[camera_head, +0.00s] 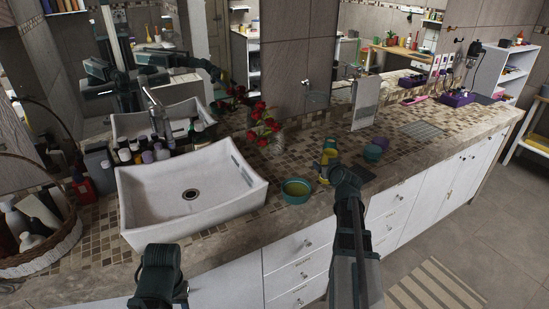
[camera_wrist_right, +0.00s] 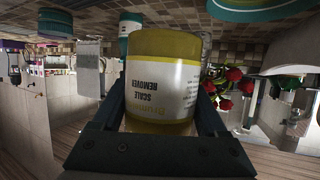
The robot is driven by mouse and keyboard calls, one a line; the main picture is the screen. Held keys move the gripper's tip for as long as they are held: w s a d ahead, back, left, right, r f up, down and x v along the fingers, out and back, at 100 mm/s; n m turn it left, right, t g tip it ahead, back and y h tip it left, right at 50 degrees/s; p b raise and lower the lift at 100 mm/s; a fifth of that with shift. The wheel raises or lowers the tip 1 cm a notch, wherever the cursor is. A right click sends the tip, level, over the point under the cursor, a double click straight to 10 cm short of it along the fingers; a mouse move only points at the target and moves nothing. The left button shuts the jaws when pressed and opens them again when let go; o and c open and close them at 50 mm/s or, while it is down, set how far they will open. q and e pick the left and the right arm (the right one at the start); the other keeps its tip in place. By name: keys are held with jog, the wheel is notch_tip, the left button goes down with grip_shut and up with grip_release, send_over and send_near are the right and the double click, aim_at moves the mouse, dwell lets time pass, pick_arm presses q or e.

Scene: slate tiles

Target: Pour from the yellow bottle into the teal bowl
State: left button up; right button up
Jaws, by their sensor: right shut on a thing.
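The yellow bottle (camera_head: 328,157) is above the counter, right of the teal bowl. In the right wrist view the bottle (camera_wrist_right: 165,75) has a white label reading "SCALE REMOVER". My right gripper (camera_head: 330,172) is shut on it, with a finger on each side of it. The bottle looks close to upright. The teal bowl (camera_head: 296,197) sits near the counter's front edge, right of the sink; its inside looks yellowish. A teal rim shows at the top of the wrist view (camera_wrist_right: 262,12). A dark part of my left arm (camera_head: 160,272) is low in the head view; its fingers cannot be made out.
Two small cups, teal (camera_head: 372,153) and purplish (camera_head: 381,143), stand right of the bottle. A white sink (camera_head: 190,195) is left of the bowl. A vase of red roses (camera_head: 264,130) stands behind. Several small bottles (camera_head: 147,152) line the sink's back. The counter continues to the right.

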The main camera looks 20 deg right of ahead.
jog(key=w+a, duration=0.1)
jog(key=w+a+f+b, duration=0.1)
jog(key=a, duration=0.1)
jog(key=w+a+f+b, duration=0.1)
jog(key=shift+w+a, duration=0.15)
jog(key=shift+s+d+r+n+g+h+p, duration=0.35)
jog(key=shift+s+d+n+g+h+p, duration=0.15)
jog(key=shift+n+p, duration=0.3)
dwell(0.4)
jog(key=shift+s+d+f+n+g+h, duration=0.3)
jog(key=shift+d+f+n+g, duration=0.1)
jog(key=shift+d+n+g, duration=0.15)
jog(key=shift+s+d+f+n+g+h+b, duration=0.15)
jog(key=shift+f+n+h+b, duration=0.15)
jog(key=shift+f+b, duration=0.25)
jog(key=shift+s+d+f+n+g+h+b, duration=0.15)
jog(key=shift+f+n+h+b, duration=0.1)
jog(key=shift+f+b, duration=0.3)
dwell(0.6)
jog(key=shift+s+d+f+n+g+h, duration=0.15)
jog(key=shift+d+f+n+g+h, duration=0.15)
jog(key=shift+f+n, duration=0.25)
jog(key=shift+s+d+r+n+g+h+b, duration=0.15)
jog(key=shift+d+n+g+h+b, duration=0.1)
jog(key=shift+n+h+b, duration=0.25)
jog(key=shift+s+d+f+n+g+h, duration=0.1)
jog(key=shift+s+f+n+g+h, duration=0.15)
jog(key=shift+n, duration=0.2)
